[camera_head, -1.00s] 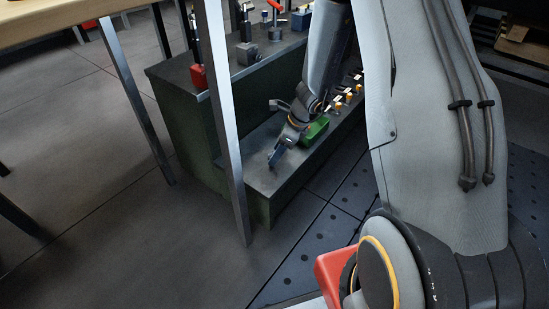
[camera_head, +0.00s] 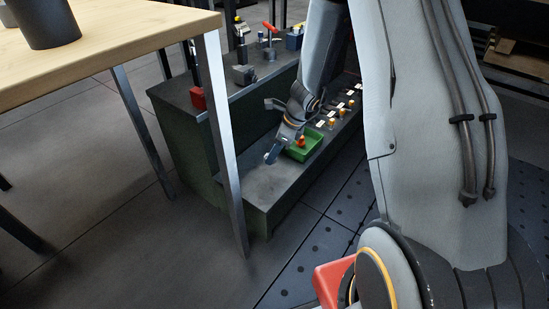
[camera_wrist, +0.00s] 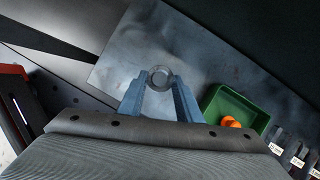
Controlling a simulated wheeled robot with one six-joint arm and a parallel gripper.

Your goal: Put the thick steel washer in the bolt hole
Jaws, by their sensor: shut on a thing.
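My gripper (camera_wrist: 160,84) is shut on the thick steel washer (camera_wrist: 160,71), a grey ring seen at the fingertips in the wrist view. In the head view my gripper (camera_head: 270,158) is over the low front step of the dark green bench, left of the green tray. The washer is too small to make out clearly there. I cannot tell whether it touches the step or hangs just above it. No bolt hole can be made out in either view.
A green tray (camera_head: 312,152) with orange pieces (camera_wrist: 231,122) lies on the step (camera_head: 262,192), and a row of labelled orange-topped items continues behind it. A wooden table (camera_head: 130,35) with a metal leg (camera_head: 226,150) stands at the left. A red block (camera_head: 198,98) sits on the upper ledge.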

